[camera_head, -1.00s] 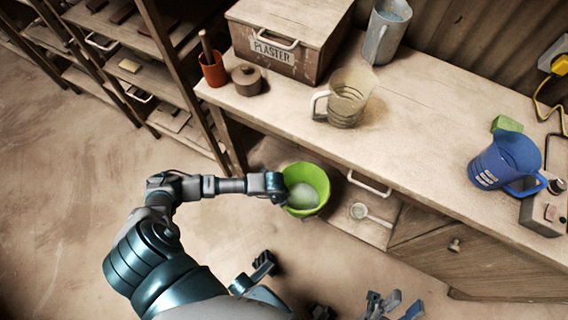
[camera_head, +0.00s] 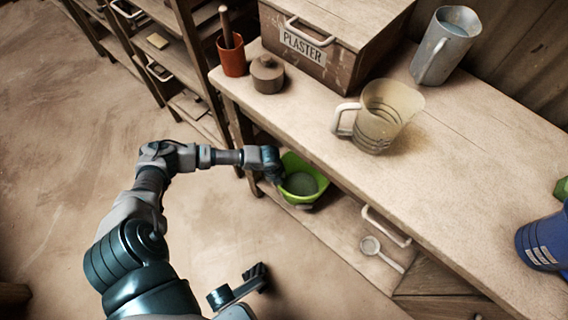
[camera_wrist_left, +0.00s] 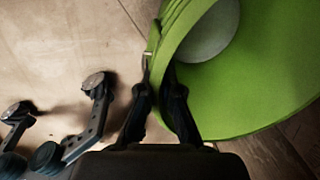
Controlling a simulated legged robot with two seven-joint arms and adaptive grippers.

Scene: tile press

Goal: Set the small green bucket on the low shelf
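The small green bucket (camera_head: 291,195) is under the front edge of the bench top, at the left part of the low shelf (camera_head: 335,228). It holds something pale and rounded, and it also fills the upper right of the left wrist view (camera_wrist_left: 262,88). Whether its base touches the shelf boards cannot be told. My left gripper (camera_head: 276,172) is at the bucket's left side. In the left wrist view its two dark fingers (camera_wrist_left: 160,85) are on either side of the bucket's rim, shut on it.
A ladle (camera_head: 371,246) lies on the low shelf, right of the bucket, near a white handle (camera_head: 386,226). The bench top (camera_head: 300,112) overhangs the shelf and carries a plaster box (camera_head: 325,40), a clear jug (camera_head: 385,118) and a blue jug (camera_head: 545,240). Open floor lies left.

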